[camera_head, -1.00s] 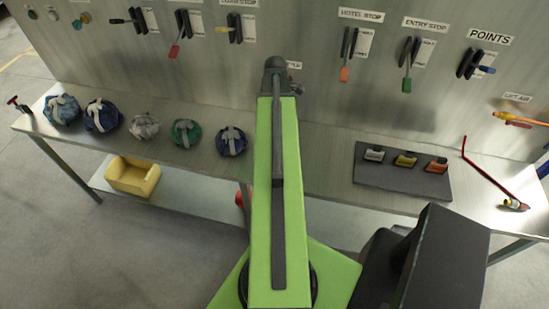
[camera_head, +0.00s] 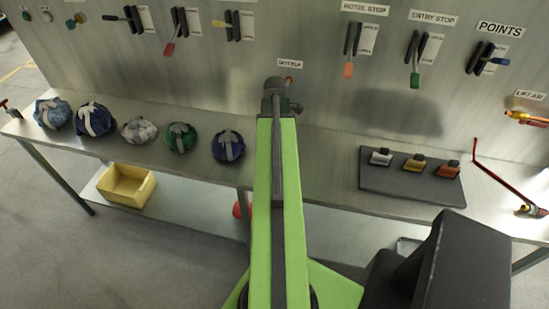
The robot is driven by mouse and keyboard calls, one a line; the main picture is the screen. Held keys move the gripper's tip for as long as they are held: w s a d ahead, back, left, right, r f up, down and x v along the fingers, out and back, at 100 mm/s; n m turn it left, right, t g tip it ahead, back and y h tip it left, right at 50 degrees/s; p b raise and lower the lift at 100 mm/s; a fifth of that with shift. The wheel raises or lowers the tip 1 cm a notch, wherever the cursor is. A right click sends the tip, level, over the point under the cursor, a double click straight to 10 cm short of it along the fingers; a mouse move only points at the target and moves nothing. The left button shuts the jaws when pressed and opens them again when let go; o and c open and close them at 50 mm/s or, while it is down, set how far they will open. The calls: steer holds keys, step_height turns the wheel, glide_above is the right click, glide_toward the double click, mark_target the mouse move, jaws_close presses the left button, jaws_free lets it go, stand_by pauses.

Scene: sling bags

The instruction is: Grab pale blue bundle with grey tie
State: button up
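Several tied bundles stand in a row on the left half of the metal bench. The leftmost bundle (camera_head: 53,113) is pale blue with a grey tie. To its right stands a dark blue bundle (camera_head: 94,119) with a pale tie, and then a pale grey-white one (camera_head: 139,130). A green bundle (camera_head: 180,138) and a navy bundle (camera_head: 228,146) end the row nearest my arm. My green arm reaches forward over the bench, far to the right of the pale blue bundle. My gripper's fingers do not show; only the dark arm end is visible.
A metal bench (camera_head: 325,150) runs along a panel with several levers. A dark board (camera_head: 412,181) with three small blocks and a red bar (camera_head: 500,175) lie to the right. A yellow bin (camera_head: 126,186) sits on the lower shelf. A small red-handled item (camera_head: 9,108) stands at the left end.

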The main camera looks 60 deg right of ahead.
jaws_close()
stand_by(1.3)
